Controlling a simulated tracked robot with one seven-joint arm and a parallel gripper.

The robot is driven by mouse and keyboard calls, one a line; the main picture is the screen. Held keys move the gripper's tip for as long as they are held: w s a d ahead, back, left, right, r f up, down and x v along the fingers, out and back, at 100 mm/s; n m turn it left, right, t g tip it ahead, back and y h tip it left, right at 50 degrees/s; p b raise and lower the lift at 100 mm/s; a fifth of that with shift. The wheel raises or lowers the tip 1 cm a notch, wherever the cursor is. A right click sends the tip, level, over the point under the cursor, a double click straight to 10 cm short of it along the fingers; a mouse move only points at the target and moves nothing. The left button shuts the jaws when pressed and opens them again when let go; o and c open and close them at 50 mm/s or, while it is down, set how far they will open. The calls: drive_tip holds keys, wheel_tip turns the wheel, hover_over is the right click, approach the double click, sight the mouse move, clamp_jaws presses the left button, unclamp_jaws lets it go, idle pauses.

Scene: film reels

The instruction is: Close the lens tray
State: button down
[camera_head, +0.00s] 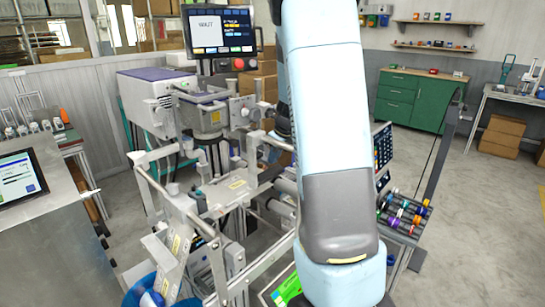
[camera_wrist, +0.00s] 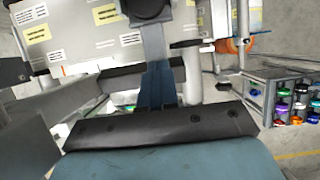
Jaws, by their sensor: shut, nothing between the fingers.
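My gripper (camera_wrist: 154,40) shows in the wrist view as two blue-grey fingers pressed together, rising from a dark bar. Its tips are at or in front of a round black part (camera_wrist: 150,8) on a pale labelled housing; I cannot tell whether they touch. In the head view my arm hides the gripper. The lens tray cannot be made out for certain. A shallow tray-like part with a purple-blue top (camera_head: 203,97) sticks out of the film machine (camera_head: 150,100), left of my arm; it may be the tray. How far it stands open is unclear.
Metal rails (camera_head: 190,215) and rollers of the machine stand in front and left of my arm. A rack of coloured spools (camera_head: 405,212) stands close on the right. A metal bench (camera_head: 45,215) is at the left.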

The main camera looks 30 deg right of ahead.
drive_tip(key=s, duration=0.1)
drive_tip(key=s+d, duration=0.1)
drive_tip(key=s, duration=0.1)
drive_tip(key=shift+r, duration=0.15)
drive_tip(key=shift+s+d+r, duration=1.6)
drive_tip(key=shift+s+r, duration=2.2)
drive_tip(key=shift+r, duration=0.6)
drive_tip(key=shift+w+a+f, duration=0.45)
drive_tip(key=shift+w+f, duration=0.75)
drive_tip(key=shift+f, duration=0.35)
drive_tip(key=shift+w+a+f, duration=0.4)
drive_tip(key=shift+w+f, duration=0.8)
drive_tip(key=shift+f, duration=0.35)
drive_tip(key=shift+w+a+f, duration=0.45)
drive_tip(key=shift+w+f, duration=0.75)
drive_tip(key=shift+f, duration=0.35)
drive_tip(key=shift+w+a, duration=0.3)
drive_tip(key=shift+w, duration=0.5)
drive_tip(key=shift+w+a, duration=0.3)
drive_tip(key=shift+w, duration=0.45)
drive_tip(key=shift+w+a, duration=0.3)
drive_tip(key=shift+w, duration=0.5)
